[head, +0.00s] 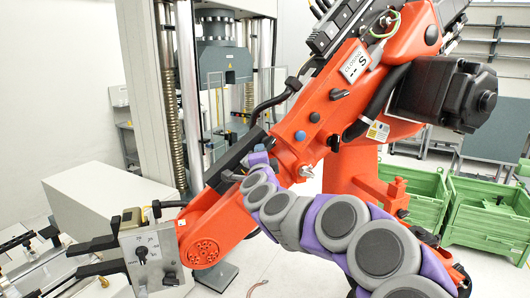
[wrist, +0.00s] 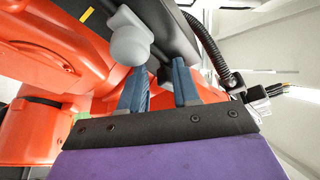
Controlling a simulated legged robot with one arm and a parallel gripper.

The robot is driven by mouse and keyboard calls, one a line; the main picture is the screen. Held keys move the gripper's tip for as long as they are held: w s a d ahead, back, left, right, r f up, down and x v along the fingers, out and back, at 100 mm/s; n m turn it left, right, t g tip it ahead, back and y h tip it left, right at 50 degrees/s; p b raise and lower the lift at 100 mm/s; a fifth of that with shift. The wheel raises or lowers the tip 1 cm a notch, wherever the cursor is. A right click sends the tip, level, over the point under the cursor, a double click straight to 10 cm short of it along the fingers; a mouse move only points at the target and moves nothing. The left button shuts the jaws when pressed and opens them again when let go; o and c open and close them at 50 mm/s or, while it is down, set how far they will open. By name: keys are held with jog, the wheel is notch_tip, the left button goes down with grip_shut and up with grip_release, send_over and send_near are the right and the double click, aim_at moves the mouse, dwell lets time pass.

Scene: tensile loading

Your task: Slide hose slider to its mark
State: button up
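A black rail (wrist: 165,22) on the orange arm runs past my fingertips in the wrist view. A yellow mark (wrist: 87,14) lies near its left end. A rounded light grey knob (wrist: 131,46) sits at the rail, just above my left finger. I cannot tell for certain which part is the hose slider. My gripper (wrist: 160,72) has two blue fingers standing apart, with a dark part behind the gap. I see no clear grip on anything. In the head view my gripper (head: 262,148) is at the black rail (head: 235,155), partly hidden by my purple and grey arm.
The big orange robot arm (head: 340,100) fills the middle of the head view. A black hose (head: 270,103) curves up from the rail. Green crates (head: 485,215) are at right. The testing machine (head: 150,80) stands behind.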

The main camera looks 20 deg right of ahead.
jog(key=shift+o, duration=1.3)
jog(key=shift+w+d+f, duration=0.1)
jog(key=shift+w+f, duration=0.2)
jog(key=shift+w, duration=0.5)
jog(key=r+b+v, duration=0.1)
jog(key=b+v, duration=0.1)
jog(key=v, duration=1.6)
jog(key=shift+s+d, duration=0.2)
jog(key=shift+d, duration=0.2)
